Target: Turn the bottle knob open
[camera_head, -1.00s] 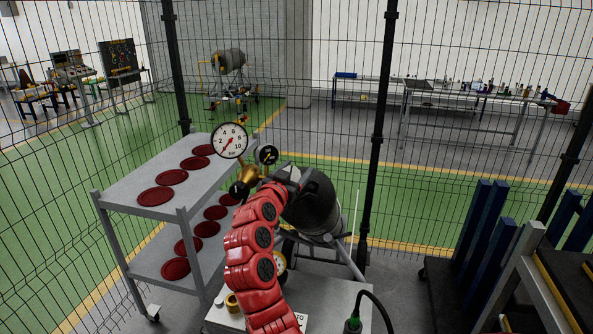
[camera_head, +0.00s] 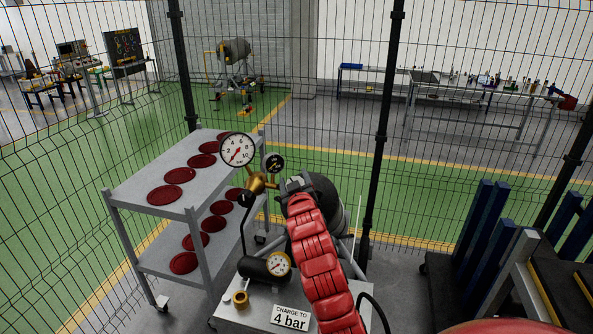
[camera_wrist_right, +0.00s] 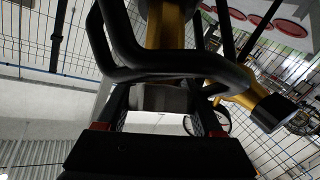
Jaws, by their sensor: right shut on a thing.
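The dark grey bottle (camera_head: 325,192) lies tilted on a stand beyond my red right arm. A brass regulator (camera_head: 257,183) with a large white gauge (camera_head: 238,150) and a small black gauge (camera_head: 275,163) sits at its left end. My right gripper (camera_head: 297,184) is at the bottle's valve end, right of the regulator. In the right wrist view its fingers (camera_wrist_right: 158,112) are closed on a grey metal piece, which looks like the bottle knob (camera_wrist_right: 158,97). Black curved bars (camera_wrist_right: 150,68) cross in front of the brass body. The knob is mostly hidden in the head view. My left gripper is not in view.
A grey cart (camera_head: 187,209) with several dark red discs stands left. Below the bottle, a small bench holds a "CHARGE TO 4 bar" sign (camera_head: 291,317), a black cylinder with a gauge (camera_head: 265,268) and a brass ring (camera_head: 240,298). A wire fence stands behind.

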